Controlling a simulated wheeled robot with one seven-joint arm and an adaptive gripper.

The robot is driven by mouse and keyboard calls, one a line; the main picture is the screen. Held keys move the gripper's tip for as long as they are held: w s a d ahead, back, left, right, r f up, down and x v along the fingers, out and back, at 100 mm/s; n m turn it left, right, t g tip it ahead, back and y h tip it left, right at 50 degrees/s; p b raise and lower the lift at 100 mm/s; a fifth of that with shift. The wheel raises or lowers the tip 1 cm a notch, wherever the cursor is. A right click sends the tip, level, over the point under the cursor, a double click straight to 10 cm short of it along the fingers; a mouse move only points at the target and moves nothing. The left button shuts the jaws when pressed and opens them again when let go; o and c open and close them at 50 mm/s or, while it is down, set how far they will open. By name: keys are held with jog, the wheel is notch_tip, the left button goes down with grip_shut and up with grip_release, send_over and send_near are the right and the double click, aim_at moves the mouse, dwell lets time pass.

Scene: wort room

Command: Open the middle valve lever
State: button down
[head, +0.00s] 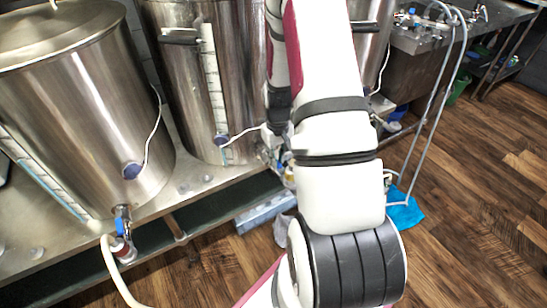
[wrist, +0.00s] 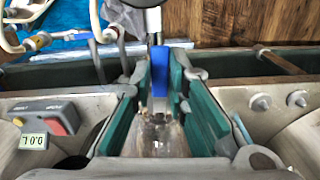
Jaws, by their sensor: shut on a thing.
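In the wrist view the teal pads of my gripper (wrist: 160,84) stand on both sides of a blue valve lever (wrist: 159,72). The gripper is shut on this lever. The lever points along the gap between the fingers, with metal parts beyond it. In the head view the middle kettle (head: 180,85) is a steel vessel with a level scale. Its valve area and my gripper are mostly hidden behind my arm.
The left kettle (head: 70,110) has its own blue-handled valve (head: 122,220) with a hose. A small controller (wrist: 43,128) with a display and a red button shows in the wrist view. A blue cloth (head: 404,208) lies on the wooden floor, which is open at right.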

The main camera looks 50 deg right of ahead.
jog(key=shift+d+n, duration=0.25)
jog(key=shift+n, duration=0.15)
jog(key=shift+d, duration=0.1)
jog(key=c, duration=1.6)
grip_release()
jog(key=shift+o, duration=0.2)
jog(key=shift+s, duration=0.1)
notch_tip(320, 180, up, 12)
